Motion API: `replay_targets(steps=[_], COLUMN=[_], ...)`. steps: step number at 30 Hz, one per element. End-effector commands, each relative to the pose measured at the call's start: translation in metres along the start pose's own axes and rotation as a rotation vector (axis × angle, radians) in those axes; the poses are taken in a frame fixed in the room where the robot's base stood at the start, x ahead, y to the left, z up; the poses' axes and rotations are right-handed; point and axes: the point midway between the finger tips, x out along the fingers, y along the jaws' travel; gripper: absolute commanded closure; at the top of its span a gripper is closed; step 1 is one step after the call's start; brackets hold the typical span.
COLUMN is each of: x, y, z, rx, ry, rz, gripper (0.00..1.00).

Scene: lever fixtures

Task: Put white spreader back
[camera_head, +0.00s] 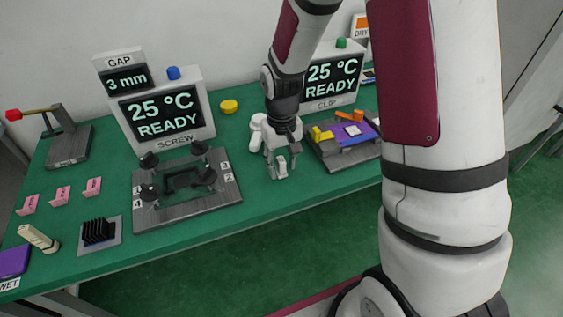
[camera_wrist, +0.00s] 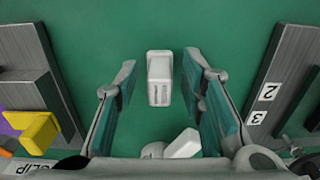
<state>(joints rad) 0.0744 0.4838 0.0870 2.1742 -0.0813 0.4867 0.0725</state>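A small white block with a grey, marked face, which looks like the white spreader (camera_wrist: 160,75), is on the green table in the wrist view. My gripper (camera_wrist: 160,95) is open, with one finger on each side of it and green table showing in the gaps. No contact shows. Another white piece (camera_wrist: 183,143) shows nearer the palm; I cannot tell what it is. In the head view my gripper (camera_head: 279,163) points down at the table between the screw fixture (camera_head: 215,205) and the clip fixture (camera_head: 335,157). The spreader cannot be made out clearly there.
The screw fixture has dark knobs and stands left of my gripper. The clip fixture, with yellow and purple parts, stands right. A yellow disc (camera_head: 229,106) lies behind. Display boxes (camera_head: 165,112) line the back. A beige piece (camera_head: 38,238) and black finned block (camera_head: 99,232) are front left.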

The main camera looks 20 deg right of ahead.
Motion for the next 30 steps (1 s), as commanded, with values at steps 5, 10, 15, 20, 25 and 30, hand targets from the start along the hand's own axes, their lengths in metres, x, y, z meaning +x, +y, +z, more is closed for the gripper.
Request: replay_targets(steps=[5,10,15,20,25,30], x=[-0.019,-0.054,-0.087,-0.110,-0.121,-0.129], y=[0.000,0.000,0.000,0.000,0.000,0.000], z=[-0.001,-0.001,-0.001,-0.001,0.000,0.004], rx=[0.000,-0.001,0.001,0.000,0.000,-0.001], ry=[0.005,0.007,0.006,0.004,0.001,0.008], rz=[0.000,0.001,0.000,0.000,0.000,0.002], gripper=[0.64,0.64,0.64,0.64,0.64,0.64])
